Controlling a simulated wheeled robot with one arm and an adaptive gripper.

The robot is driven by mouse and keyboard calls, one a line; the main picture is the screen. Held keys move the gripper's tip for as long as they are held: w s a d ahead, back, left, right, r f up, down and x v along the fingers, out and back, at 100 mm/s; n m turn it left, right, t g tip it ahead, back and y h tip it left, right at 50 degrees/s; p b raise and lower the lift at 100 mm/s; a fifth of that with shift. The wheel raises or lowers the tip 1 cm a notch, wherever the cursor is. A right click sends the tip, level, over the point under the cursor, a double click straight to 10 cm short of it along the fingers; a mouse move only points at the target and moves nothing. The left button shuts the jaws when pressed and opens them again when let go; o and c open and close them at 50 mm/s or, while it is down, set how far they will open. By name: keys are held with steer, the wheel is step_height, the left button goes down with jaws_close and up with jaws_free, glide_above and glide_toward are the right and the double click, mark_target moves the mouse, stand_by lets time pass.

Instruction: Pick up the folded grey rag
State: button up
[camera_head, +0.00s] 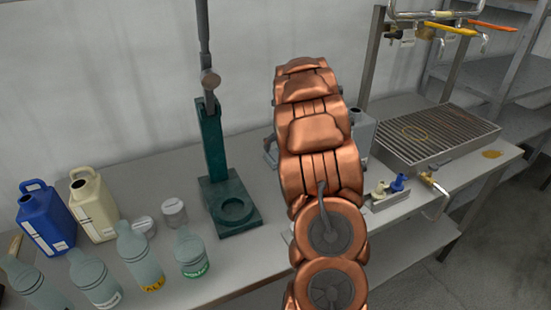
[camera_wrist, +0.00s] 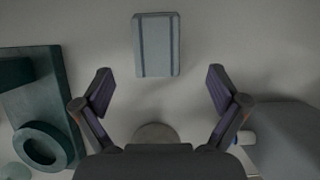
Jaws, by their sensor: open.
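The folded grey rag (camera_wrist: 156,46) lies flat on the pale bench top in the wrist view, at the top centre. It is a light grey rectangle with darker stripes near its long sides. My gripper (camera_wrist: 160,82) is open and empty, its two dark fingers spread wide. In the picture, the rag sits beyond the fingertips, between them from side to side, and no finger touches it. In the head view the rag does not show; my copper-coloured arm covers the middle of the bench.
A green stand (camera_head: 229,204) with a ring base is left of my arm; its ring (camera_wrist: 42,146) shows in the wrist view. A pale round object (camera_wrist: 156,133) lies between the fingers. Jugs (camera_head: 46,222) and bottles stand left, a slatted tray (camera_head: 436,136) right.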

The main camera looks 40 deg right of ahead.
mark_target(275, 154)
steer(key=shift+p+x, duration=1.2)
steer(key=shift+x, duration=2.55)
steer(key=shift+w+a+r, duration=0.1)
steer(key=shift+w+a, duration=0.1)
steer(key=shift+f+p, duration=0.25)
steer(key=shift+p, duration=0.25)
steer(key=shift+c, duration=0.3)
steer(key=c, duration=1.1)
steer(key=shift+b, duration=0.5)
steer(key=shift+r, duration=0.4)
step_height(275, 154, up, 10)
steer(key=shift+f+b, duration=0.1)
steer(key=shift+b, duration=1.05)
